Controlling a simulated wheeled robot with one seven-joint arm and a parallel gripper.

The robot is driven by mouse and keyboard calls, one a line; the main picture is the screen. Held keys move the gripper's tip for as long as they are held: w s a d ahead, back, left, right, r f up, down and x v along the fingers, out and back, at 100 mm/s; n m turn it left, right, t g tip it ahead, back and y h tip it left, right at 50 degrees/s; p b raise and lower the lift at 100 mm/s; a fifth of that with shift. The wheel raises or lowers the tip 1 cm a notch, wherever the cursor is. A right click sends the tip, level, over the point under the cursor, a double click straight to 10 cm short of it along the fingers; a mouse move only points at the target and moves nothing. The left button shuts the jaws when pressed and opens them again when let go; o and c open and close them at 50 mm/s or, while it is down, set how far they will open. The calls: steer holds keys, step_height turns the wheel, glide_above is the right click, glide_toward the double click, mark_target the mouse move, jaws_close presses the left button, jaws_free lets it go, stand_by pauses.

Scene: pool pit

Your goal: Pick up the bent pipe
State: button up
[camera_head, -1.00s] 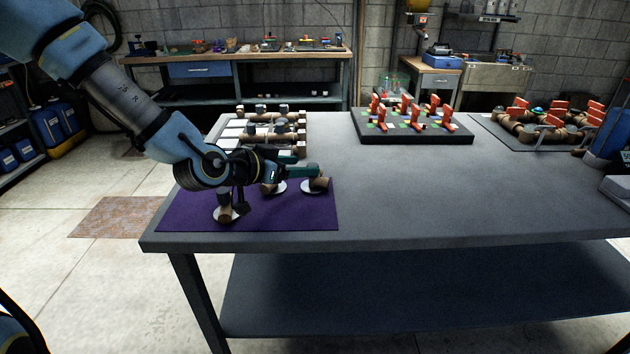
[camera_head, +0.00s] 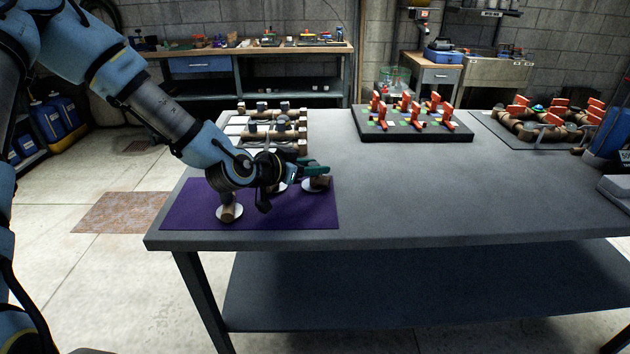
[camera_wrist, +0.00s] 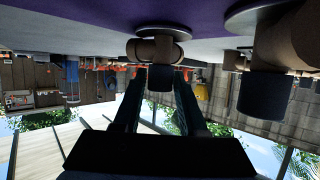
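Bent pipes, brown with dark ends and pale round bases, stand on the purple mat (camera_head: 180,215). One pipe (camera_head: 229,209) is at the front left, one (camera_head: 317,184) at the right. A third is mostly hidden behind my gripper (camera_head: 318,170), with its pale base (camera_head: 280,187) showing. My gripper reaches rightward, low over the mat, with its tips at the right pipe. In the upside-down wrist view, the gripper's two fingers (camera_wrist: 160,84) are apart, with a pipe's dark end between their tips; I cannot tell whether they touch. Another pipe (camera_wrist: 284,45) is close at the picture's right.
Behind the mat is a rack of pipe parts (camera_head: 268,122). A black board with red-handled parts (camera_head: 440,134) is at the back centre, and more pipe parts (camera_head: 548,122) sit at the right. The table's middle (camera_head: 430,190) is clear.

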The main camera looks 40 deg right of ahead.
jaws_close()
stand_by(0.5)
